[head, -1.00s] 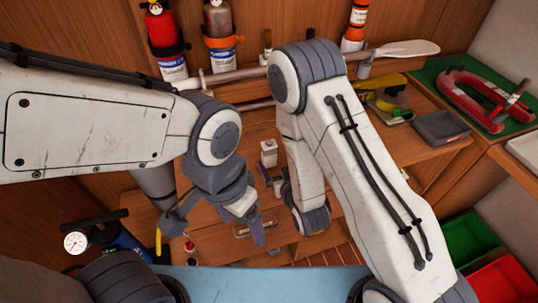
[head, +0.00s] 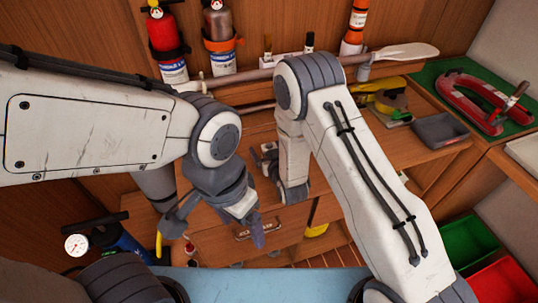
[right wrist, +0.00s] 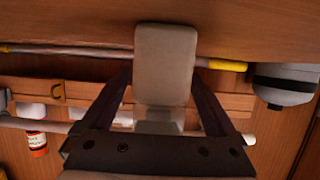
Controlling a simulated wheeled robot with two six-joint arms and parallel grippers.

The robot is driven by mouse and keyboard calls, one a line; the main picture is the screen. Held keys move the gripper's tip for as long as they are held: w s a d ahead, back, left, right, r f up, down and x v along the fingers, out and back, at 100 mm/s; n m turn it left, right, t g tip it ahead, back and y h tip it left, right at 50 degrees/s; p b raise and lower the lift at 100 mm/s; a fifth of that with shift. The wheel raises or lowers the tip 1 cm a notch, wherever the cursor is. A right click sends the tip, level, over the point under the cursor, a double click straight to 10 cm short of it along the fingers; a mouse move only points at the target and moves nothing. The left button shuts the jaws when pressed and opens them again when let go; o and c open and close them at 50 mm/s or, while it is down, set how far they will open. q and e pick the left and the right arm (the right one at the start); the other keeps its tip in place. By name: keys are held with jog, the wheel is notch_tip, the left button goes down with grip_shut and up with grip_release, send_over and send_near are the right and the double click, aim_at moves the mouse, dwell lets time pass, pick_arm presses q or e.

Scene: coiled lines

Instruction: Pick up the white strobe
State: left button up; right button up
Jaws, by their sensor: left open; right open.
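The white strobe (right wrist: 165,62) is a pale, rounded block in the right wrist view. It stands between the two fingers of my open right gripper (right wrist: 163,88), with narrow gaps at its sides. In the head view my right gripper (head: 268,158) is over the workbench, partly hidden by its own arm, and I cannot make out the strobe there. My left gripper (head: 252,222) is open and empty, pointing down in front of the bench drawers.
Red and grey extinguishers (head: 165,45) and an orange bottle (head: 354,28) stand along the back wall. A long paddle (head: 400,52) lies across the bench. Green and red bins (head: 468,243) stand lower right.

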jog(key=shift+c, duration=0.3)
grip_shut()
